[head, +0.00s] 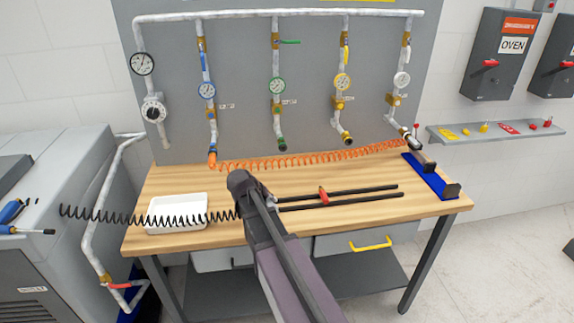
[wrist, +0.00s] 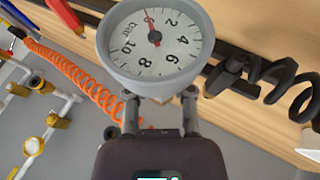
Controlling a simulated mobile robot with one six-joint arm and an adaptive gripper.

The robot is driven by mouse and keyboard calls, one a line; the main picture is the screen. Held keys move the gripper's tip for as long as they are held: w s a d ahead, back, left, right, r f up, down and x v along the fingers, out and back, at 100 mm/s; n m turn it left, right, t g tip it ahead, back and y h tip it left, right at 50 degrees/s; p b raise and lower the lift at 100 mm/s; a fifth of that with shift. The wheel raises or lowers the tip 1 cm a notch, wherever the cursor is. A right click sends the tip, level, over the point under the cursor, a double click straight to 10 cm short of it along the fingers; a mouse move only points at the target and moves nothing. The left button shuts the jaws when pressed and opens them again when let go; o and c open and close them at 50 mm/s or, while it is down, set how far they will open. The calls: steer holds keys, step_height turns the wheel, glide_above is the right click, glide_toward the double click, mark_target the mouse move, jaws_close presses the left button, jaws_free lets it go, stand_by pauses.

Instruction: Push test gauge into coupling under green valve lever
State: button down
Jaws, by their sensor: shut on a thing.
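My gripper (wrist: 160,106) is shut on the test gauge (wrist: 155,42), a round grey gauge with a white bar dial, seen in the wrist view. In the head view my own arm hides the gauge and fingertips. The green valve lever (head: 290,42) is on the middle pipe of the wall panel, pointing right. Below it are a green-marked dial (head: 277,86) and the downward open coupling (head: 282,145) at the pipe's lower end. The held gauge is apart from this coupling, over the workbench.
An orange coiled hose (head: 310,158) runs along the bench (head: 330,215) back; its left end meets the blue line. A black coiled hose (head: 110,214) stretches left of my arm. A white tray (head: 177,213), black rails (head: 340,198) and a blue-based fixture (head: 428,178) occupy the bench.

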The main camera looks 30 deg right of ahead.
steer(key=shift+r, duration=0.1)
steer(key=w+d+r+p, duration=0.5)
steer(key=d+r+p, duration=0.3)
steer(key=d, duration=0.1)
steer(key=shift+d+r+p, duration=0.35)
steer(key=shift+d+p, duration=0.05)
steer(key=shift+w, duration=0.25)
steer(key=shift+w+d, duration=0.3)
steer(key=shift+w, duration=0.7)
steer(key=shift+w+d, duration=0.3)
steer(key=shift+w, duration=0.65)
steer(key=shift+w+d, duration=0.2)
steer(key=shift+w, duration=0.4)
steer(key=shift+w+d, duration=0.15)
steer(key=shift+w, duration=0.45)
stand_by(2.1)
